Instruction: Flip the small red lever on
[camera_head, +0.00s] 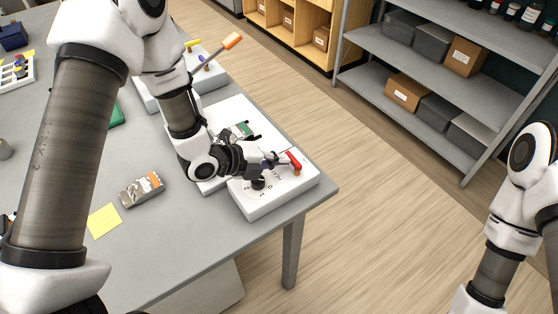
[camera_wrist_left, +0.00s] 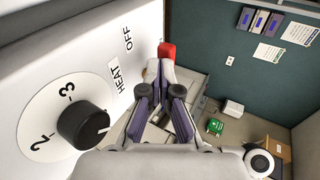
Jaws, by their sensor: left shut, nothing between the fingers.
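The small red lever (camera_head: 294,160) stands on a white box (camera_head: 268,206) at the table's near right corner. In the left wrist view the red lever (camera_wrist_left: 167,50) shows just beyond my fingertips; I cannot tell whether they touch it. My left gripper (camera_head: 277,162) is shut and empty, low over the box beside the lever. In the left wrist view the gripper (camera_wrist_left: 160,72) partly hides the lever's base. The box face carries the words HEAT and OFF and a black knob (camera_wrist_left: 83,125) with a numbered dial. My right gripper is out of view.
A second white panel with a green part (camera_head: 241,130) lies behind the box. A grey device (camera_head: 141,190) and a yellow note (camera_head: 103,220) lie on the table (camera_head: 190,235). Another panel with an orange-tipped lever (camera_head: 231,40) stands farther back. Grey shelves (camera_head: 440,115) stand across the open floor.

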